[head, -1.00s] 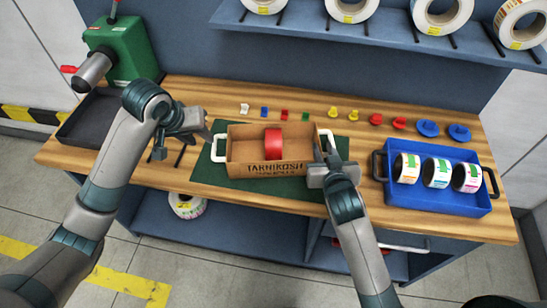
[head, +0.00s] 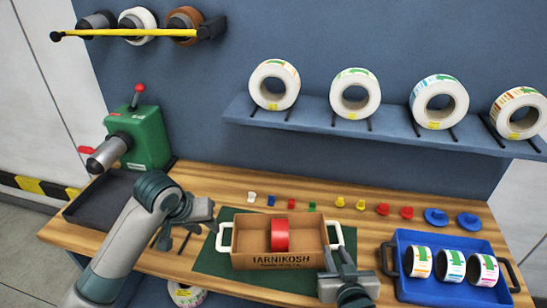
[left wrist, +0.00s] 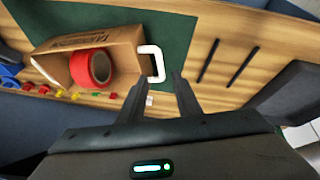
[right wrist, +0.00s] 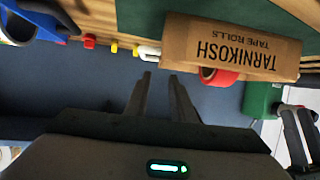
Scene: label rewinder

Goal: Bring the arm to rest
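My left gripper (head: 207,214) is open and empty, just left of the cardboard box marked TARNIKOSH (head: 262,259). In the left wrist view its fingers (left wrist: 157,83) stand apart near the box's white handle (left wrist: 156,63), with nothing between them. My right gripper (head: 341,258) is at the box's right end, near the other white handle (head: 338,235). In the right wrist view its fingers (right wrist: 160,77) stand apart with nothing between them. Whether they touch the handle is unclear. The box holds a red tape roll (head: 280,235).
The box sits on a green mat (head: 212,262) on the wooden bench. A blue crate (head: 405,245) with label rolls stands at right. A green machine (head: 148,140) and dark tray (head: 98,200) are at left. Small coloured pieces line the back. A shelf (head: 330,127) holds large label rolls.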

